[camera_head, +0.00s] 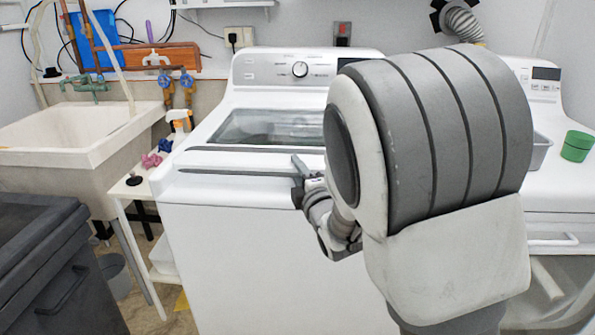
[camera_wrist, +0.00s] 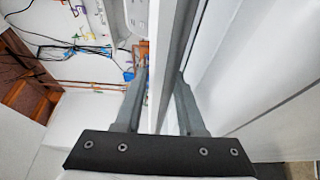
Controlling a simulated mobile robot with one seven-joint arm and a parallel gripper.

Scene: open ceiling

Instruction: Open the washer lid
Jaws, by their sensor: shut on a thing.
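The white washer (camera_head: 250,240) stands in the middle of the head view, with a control panel and round dial at its back. Its lid (camera_head: 268,127) has a dark glass window, partly hidden on the right by my arm. The lid looks close to flat; I cannot tell whether it is slightly raised. My gripper (camera_head: 299,166) is at the lid's front edge, near the middle of the washer's front. In the wrist view my gripper (camera_wrist: 160,88) has one finger on each side of the lid's edge (camera_wrist: 176,62) and is shut on it.
A utility sink (camera_head: 75,135) and a small white shelf table (camera_head: 135,188) with a spray bottle (camera_head: 180,122) stand to the left. A dark bin (camera_head: 50,265) is at the front left. A second white machine with a green cup (camera_head: 577,146) stands on the right.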

